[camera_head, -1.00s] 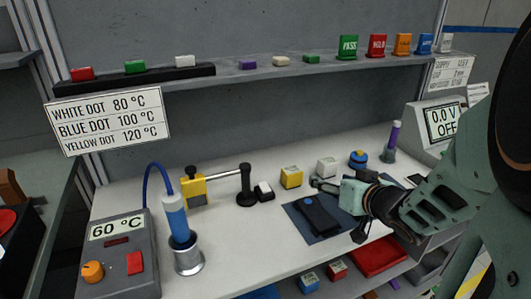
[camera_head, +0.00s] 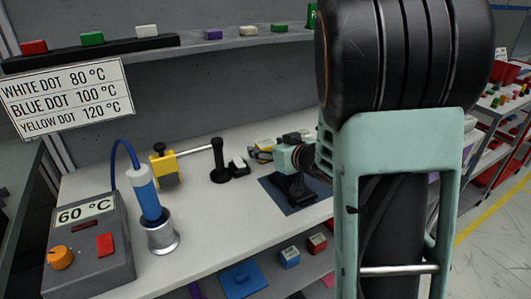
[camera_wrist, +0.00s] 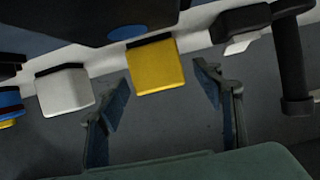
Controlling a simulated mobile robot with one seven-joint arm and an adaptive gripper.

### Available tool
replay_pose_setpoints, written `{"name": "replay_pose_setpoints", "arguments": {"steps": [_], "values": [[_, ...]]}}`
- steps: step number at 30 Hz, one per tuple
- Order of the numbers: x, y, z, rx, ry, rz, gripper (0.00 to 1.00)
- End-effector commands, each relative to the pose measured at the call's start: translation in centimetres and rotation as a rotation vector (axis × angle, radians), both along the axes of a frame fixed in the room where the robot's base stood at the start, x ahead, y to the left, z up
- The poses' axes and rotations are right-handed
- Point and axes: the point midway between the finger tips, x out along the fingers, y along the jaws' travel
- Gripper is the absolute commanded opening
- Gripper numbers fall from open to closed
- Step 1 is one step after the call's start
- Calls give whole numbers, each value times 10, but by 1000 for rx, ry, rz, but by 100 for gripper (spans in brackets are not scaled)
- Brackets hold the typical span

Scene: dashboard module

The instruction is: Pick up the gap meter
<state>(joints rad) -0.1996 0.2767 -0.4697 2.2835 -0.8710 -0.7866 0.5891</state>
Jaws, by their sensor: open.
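No label reading gap meter is legible, so I cannot tell for sure which item it is. A yellow block (camera_head: 265,143) stands at the back of the bench, partly hidden by my gripper (camera_head: 258,153). In the wrist view the yellow block (camera_wrist: 155,68) shows between my open, empty fingers (camera_wrist: 163,76), with no clear contact. A yellow device (camera_head: 163,168) with a rod stands further left. A dark module (camera_head: 292,188) lies on a blue mat (camera_head: 312,204) under my wrist; its blue dot shows at the wrist view's top.
A black stand (camera_head: 218,165) and a small black-and-white block (camera_head: 237,164) are left of my gripper. A white block (camera_wrist: 65,90) is beside the yellow one. A blue probe in a metal cup (camera_head: 162,237) stands front left. My arm hides the bench's right side.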

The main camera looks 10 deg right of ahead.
Motion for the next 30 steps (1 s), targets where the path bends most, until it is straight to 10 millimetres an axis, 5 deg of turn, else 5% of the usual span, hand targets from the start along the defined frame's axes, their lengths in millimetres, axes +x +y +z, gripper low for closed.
{"name": "replay_pose_setpoints", "arguments": {"steps": [12, 25, 30], "values": [[12, 4, -6, 0, 1, -1, 60], [12, 4, -6, 1, 0, -1, 12], [12, 4, -5, 1, -1, -1, 12]]}}
